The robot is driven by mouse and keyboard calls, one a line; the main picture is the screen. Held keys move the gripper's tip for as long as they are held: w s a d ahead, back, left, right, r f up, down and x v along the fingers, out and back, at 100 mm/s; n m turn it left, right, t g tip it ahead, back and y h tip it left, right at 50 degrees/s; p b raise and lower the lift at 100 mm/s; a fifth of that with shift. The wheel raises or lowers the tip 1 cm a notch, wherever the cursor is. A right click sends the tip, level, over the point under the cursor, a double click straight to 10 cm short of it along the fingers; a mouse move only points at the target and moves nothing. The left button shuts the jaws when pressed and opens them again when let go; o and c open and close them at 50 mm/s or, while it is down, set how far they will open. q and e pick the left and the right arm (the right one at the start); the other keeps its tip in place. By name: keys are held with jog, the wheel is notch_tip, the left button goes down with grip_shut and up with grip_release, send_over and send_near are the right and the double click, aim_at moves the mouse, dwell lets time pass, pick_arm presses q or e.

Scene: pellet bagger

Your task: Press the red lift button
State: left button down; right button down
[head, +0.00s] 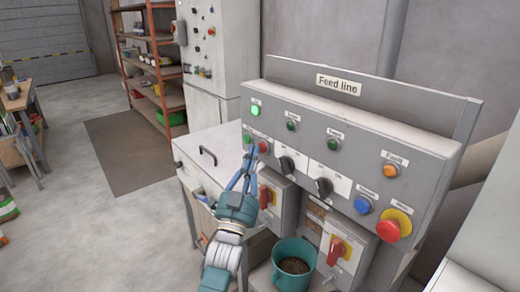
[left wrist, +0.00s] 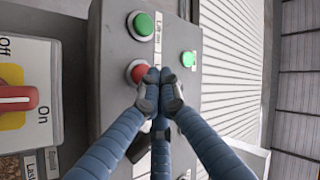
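The red lift button (head: 263,147) is on the left end of the grey Feed line panel (head: 340,131). In the left wrist view the red button (left wrist: 137,71) sits below a green button (left wrist: 143,24) with a lift label beside it. My left gripper (head: 250,153) is in front of the panel's left end, its fingertips close to the red button. In the left wrist view its fingers (left wrist: 160,77) meet at the tips, are empty, and cover the button's right edge. I cannot tell whether they touch it. My right gripper is not in view.
A lit green lamp (head: 256,110) is above the button, and black selector knobs (head: 287,165) are to its right. A red emergency stop (head: 388,229) is at the panel's right. Below are red-handled switches (head: 337,251) and a teal bucket (head: 294,266). Open floor lies left.

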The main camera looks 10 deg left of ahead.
pick_arm(q)
jog(key=shift+w+d, duration=0.3)
jog(key=shift+w, duration=0.05)
jog(key=shift+w+d+b, duration=0.15)
jog(key=shift+w+b, duration=0.05)
jog(key=shift+b, duration=0.15)
dwell(0.4)
jog(key=shift+s, duration=0.1)
jog(key=shift+s+a+p, duration=0.4)
jog(key=shift+s+a, duration=0.05)
jog(key=shift+s, duration=0.05)
jog(key=s+a+p, duration=0.2)
jog(key=s+a, duration=0.1)
jog(key=s, duration=0.1)
jog(key=shift+s+a+p, duration=0.35)
jog(key=shift+s+p, duration=0.05)
jog(key=shift+w+f, duration=0.1)
dwell(0.3)
